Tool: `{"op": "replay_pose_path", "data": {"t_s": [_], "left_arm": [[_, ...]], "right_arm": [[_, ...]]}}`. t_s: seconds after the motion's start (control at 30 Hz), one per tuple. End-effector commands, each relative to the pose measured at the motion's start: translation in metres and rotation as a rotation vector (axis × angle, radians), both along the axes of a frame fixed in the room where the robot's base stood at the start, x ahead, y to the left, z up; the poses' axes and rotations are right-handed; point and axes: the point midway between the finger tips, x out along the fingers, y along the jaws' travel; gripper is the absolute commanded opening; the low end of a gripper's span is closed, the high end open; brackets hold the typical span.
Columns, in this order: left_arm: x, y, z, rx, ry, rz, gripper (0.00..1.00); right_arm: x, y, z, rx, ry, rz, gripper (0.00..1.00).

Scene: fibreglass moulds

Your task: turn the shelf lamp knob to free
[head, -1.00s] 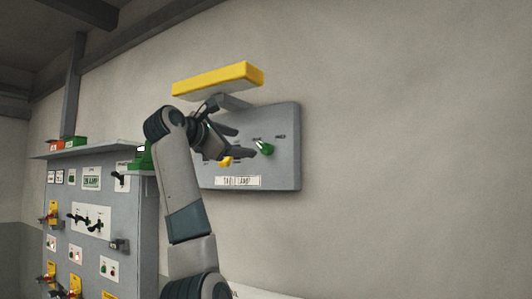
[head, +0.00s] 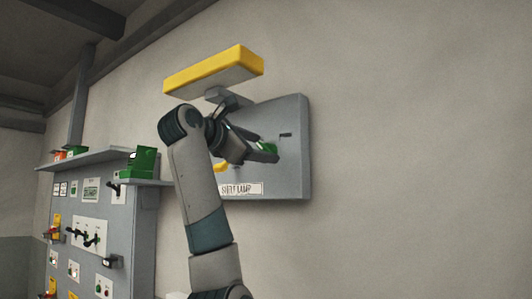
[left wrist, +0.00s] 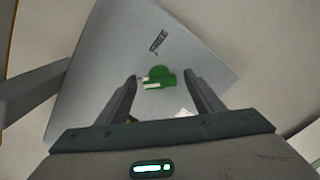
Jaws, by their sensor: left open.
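The grey lamp panel (head: 294,165) is on the wall, with a label reading roughly "SHELF LAMP" (head: 240,189). Its green knob (head: 270,147) is partly hidden behind my left gripper (head: 268,154) in the head view. In the left wrist view the knob (left wrist: 160,76) shows clearly, with a white mark on its lower left side. The word FREE (left wrist: 158,42) is printed on the panel above it there. My left gripper (left wrist: 164,80) is open, with one finger on each side of the knob; gaps show, and I cannot tell its exact depth.
A yellow block-shaped lamp (head: 215,70) sticks out above the panel. A yellow part (head: 220,167) is partly hidden beside my gripper. At left stands a grey cabinet (head: 132,225) with switches and a shelf holding green boxes (head: 142,160). The wall at right is bare.

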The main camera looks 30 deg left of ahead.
Motion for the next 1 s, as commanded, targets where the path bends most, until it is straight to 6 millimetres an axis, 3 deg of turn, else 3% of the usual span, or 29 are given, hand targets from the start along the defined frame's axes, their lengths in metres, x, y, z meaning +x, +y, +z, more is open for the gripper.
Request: {"op": "replay_pose_path", "data": {"t_s": [0.4,0.57,0.6,1.0], "left_arm": [[-0.0022,-0.0008,0.0001,0.0,0.0,0.0,0.61],[-0.002,-0.0008,0.0,0.0,0.001,0.001,0.23],[-0.002,-0.0008,0.0,0.0,0.001,0.001,0.2],[-0.0018,-0.001,-0.0017,0.043,-0.003,0.001,0.2]], "right_arm": [[-0.006,-0.0003,-0.001,-0.001,0.007,0.0,0.31],[-0.0071,-0.0004,-0.001,-0.001,0.008,0.0,0.31],[-0.0069,-0.0004,-0.0009,-0.001,0.008,0.0,0.31],[-0.004,-0.0006,-0.0056,-0.001,0.005,0.0,0.31]]}}
